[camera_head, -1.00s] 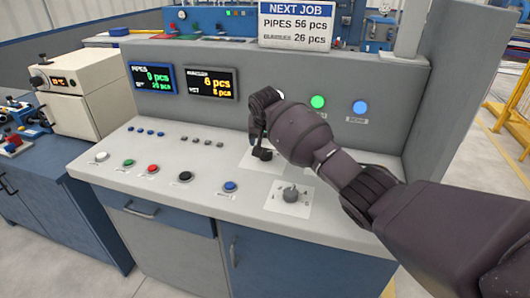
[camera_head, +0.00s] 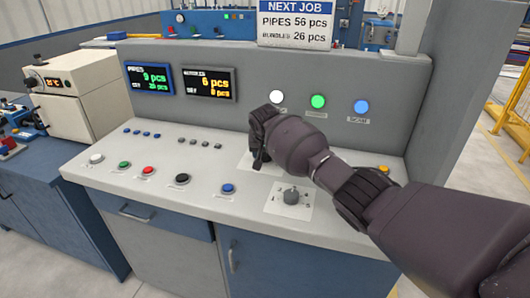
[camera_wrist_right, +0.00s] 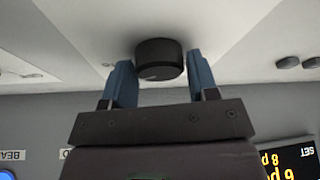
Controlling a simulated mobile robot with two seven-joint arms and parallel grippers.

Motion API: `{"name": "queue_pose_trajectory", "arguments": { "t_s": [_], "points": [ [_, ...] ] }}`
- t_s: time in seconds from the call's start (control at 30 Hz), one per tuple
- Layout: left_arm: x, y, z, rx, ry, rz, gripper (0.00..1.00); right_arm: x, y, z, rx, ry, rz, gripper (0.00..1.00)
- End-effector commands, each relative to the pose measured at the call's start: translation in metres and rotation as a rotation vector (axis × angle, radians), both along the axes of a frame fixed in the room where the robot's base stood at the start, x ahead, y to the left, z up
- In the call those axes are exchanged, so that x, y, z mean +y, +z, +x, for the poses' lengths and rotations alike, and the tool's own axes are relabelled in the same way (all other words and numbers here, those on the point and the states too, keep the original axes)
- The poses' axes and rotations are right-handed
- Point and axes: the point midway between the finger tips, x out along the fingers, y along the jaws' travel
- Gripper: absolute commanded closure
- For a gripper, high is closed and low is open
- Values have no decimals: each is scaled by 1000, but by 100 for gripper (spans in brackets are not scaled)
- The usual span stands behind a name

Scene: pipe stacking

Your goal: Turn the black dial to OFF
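The black dial (camera_wrist_right: 158,58) shows in the right wrist view as a short round knob on the pale console top. The blue fingers of my right gripper (camera_wrist_right: 160,80) stand on either side of it, parted about as wide as the dial. Contact with the dial is not clear. In the head view my right gripper (camera_head: 258,158) points down over a white plate (camera_head: 273,168) on the console, and hides the dial. The dial's markings, including OFF, cannot be read. My left gripper is not in view.
A grey dial (camera_head: 291,196) sits on a white plate nearer the front. Several push buttons, such as a blue one (camera_head: 228,189), line the console top (camera_head: 140,195). The upright back panel (camera_head: 385,80) stands close behind my right gripper.

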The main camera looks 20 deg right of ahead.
Motion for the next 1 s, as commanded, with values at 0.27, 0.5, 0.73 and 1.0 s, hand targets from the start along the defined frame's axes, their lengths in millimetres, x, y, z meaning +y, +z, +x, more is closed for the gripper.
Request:
{"name": "queue_pose_trajectory", "arguments": {
  "t_s": [0.27,0.5,0.73,1.0],
  "points": [
    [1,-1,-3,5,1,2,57,0,0,0,0,1,0,75],
    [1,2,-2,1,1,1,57,0,1,0,-1,46,0,75],
    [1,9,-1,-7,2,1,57,-1,2,0,-2,183,2,75],
    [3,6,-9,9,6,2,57,-2,1,0,-2,431,2,75]
  ]
}}
